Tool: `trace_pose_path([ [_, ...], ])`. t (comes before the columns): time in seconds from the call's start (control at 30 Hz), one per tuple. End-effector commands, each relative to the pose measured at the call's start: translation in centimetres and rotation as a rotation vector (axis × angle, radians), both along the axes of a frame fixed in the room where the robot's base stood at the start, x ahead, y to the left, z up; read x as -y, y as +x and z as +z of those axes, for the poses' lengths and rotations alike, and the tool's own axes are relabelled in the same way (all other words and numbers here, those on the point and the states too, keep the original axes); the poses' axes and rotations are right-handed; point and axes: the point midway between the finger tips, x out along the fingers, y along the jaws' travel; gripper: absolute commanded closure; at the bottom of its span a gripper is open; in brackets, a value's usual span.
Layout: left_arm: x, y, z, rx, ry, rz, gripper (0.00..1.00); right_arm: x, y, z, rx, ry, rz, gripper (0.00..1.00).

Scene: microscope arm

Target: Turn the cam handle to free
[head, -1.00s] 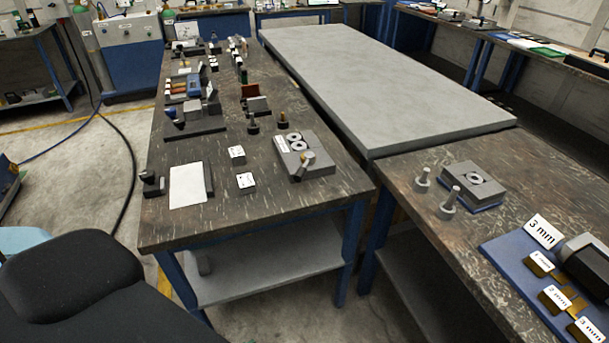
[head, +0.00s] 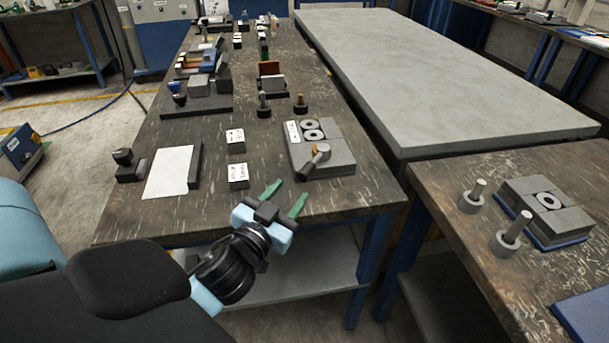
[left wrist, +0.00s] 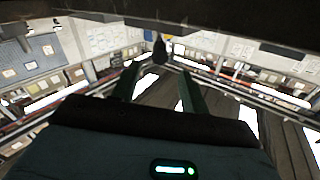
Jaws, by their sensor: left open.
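The cam handle (head: 315,159) is a short grey lever with a brass-coloured knob. It sits on the front left of a grey block fixture (head: 335,158) with two round rings, near the front right of the dark bench. My left gripper (head: 285,195) has green fingers spread apart, with nothing between them. It is at the front edge of the bench, below and left of the cam handle and apart from it. The left wrist view shows the same open fingers (left wrist: 160,85); I cannot make out the cam handle there. My right gripper is not in view.
Two small labelled white-topped blocks (head: 238,175) stand left of the fixture. A white sheet (head: 168,172) lies farther left. Another bench with two grey posts (head: 512,233) is at the right, across a gap.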

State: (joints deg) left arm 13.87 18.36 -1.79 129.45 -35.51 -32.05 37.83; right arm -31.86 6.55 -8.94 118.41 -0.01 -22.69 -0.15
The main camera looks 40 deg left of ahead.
Motion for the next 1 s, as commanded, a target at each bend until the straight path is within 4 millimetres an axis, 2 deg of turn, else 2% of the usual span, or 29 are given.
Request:
trace_pose_path([
  [0.3, -0.9, 4.4, 0.1, 0.001, 0.001, 0.000, 0.55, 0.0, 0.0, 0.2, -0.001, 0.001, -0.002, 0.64],
  [0.5, -1.3, 6.4, 0.0, 0.000, 0.000, -0.001, 0.55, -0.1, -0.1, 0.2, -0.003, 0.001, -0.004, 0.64],
  [0.9, -1.4, 7.0, 0.0, -0.002, 0.000, -0.001, 0.55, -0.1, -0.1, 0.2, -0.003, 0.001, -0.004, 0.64],
  [1.0, -1.4, 7.0, 0.0, -0.002, 0.000, -0.001, 0.69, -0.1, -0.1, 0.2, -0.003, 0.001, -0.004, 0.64],
])
